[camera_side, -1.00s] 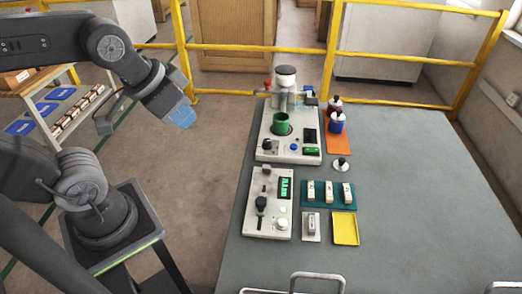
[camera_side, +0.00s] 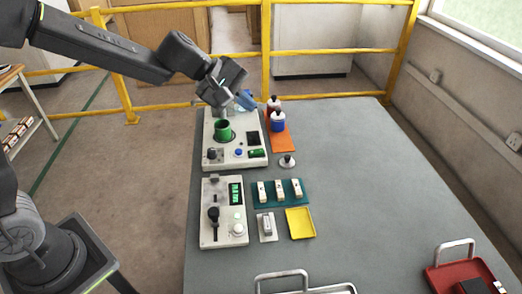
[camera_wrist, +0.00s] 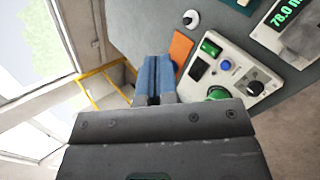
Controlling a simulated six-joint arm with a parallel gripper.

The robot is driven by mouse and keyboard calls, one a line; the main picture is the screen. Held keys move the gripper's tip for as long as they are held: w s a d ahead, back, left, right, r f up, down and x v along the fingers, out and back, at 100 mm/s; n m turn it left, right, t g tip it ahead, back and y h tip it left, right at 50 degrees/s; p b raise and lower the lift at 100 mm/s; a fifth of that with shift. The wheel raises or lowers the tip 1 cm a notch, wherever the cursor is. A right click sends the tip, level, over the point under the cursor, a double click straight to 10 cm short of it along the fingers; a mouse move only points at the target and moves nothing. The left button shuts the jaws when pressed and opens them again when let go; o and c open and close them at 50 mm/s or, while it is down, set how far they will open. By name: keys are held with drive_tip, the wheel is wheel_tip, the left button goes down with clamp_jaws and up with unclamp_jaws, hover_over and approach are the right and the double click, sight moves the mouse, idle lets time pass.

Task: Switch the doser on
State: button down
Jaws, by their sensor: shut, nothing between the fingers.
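The machine that looks like the doser (camera_side: 224,164) stands at the back left of the table. It has a green cup (camera_side: 223,132), a dark screen (camera_side: 252,139), a black knob (camera_side: 212,154), a blue button (camera_side: 239,152) and a green rocker-like part (camera_side: 257,153). In the wrist view the green part (camera_wrist: 210,47), blue button (camera_wrist: 225,65) and black knob (camera_wrist: 255,88) show to the right of my fingers. My gripper (camera_side: 247,101), with blue fingers (camera_wrist: 153,80), is shut and empty above the machine's back edge. It hides the machine's top part.
A second panel (camera_side: 209,235) with a lit green display (camera_side: 235,193) stands in front. Two bottles (camera_side: 278,122) stand on an orange mat (camera_side: 279,144). A teal tray (camera_side: 270,203) of pale pieces, a yellow tray (camera_side: 300,224) and a red tray (camera_side: 440,274) lie rightward. The table's right middle is clear.

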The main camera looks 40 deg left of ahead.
sight(261, 151)
drive_tip(key=w+a+f+n, duration=0.1)
drive_tip(key=w+f+n, duration=0.4)
drive_tip(key=w+f, duration=0.1)
drive_tip(key=shift+w+f+n+t, duration=0.3)
drive_tip(key=shift+f+t, duration=0.1)
drive_tip(key=shift+a, duration=0.1)
drive_tip(key=shift+f, duration=4.4)
drive_tip(key=shift+f, duration=0.15)
drive_tip(key=shift+f, duration=0.25)
drive_tip(key=shift+r, duration=0.1)
drive_tip(key=shift+r, duration=0.3)
drive_tip(key=shift+r, duration=0.1)
drive_tip(key=shift+r, duration=2.45)
